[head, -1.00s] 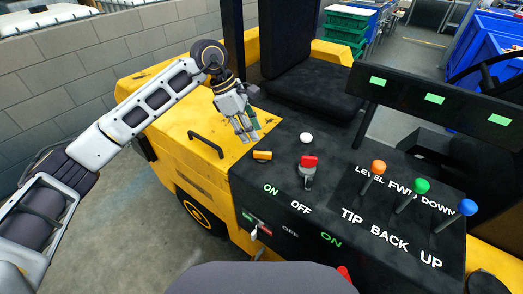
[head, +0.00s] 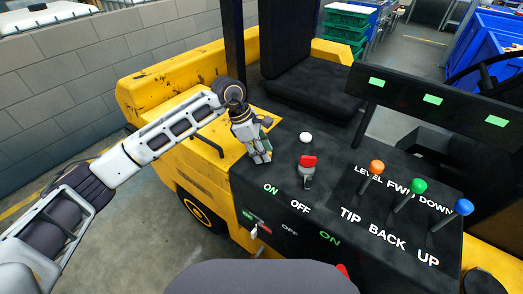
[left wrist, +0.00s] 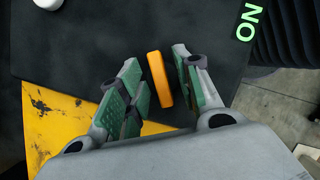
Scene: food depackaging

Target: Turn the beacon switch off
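The orange switch (left wrist: 159,79) is on the black control panel, and it shows in the left wrist view between my left gripper's fingers. My left gripper (head: 261,159) is over the near-left part of the panel and hides the switch in the head view. In the left wrist view the fingers of this gripper (left wrist: 157,60) are apart, one on each side of the switch. I cannot tell how far above the panel the fingertips are. My right gripper is not in view.
A red-topped switch (head: 308,163) and a white knob (head: 306,137) stand to the right on the panel. Levers with orange (head: 377,167), green (head: 418,186) and blue (head: 463,207) knobs rise farther right. A black handle (head: 207,146) is on the yellow body at left.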

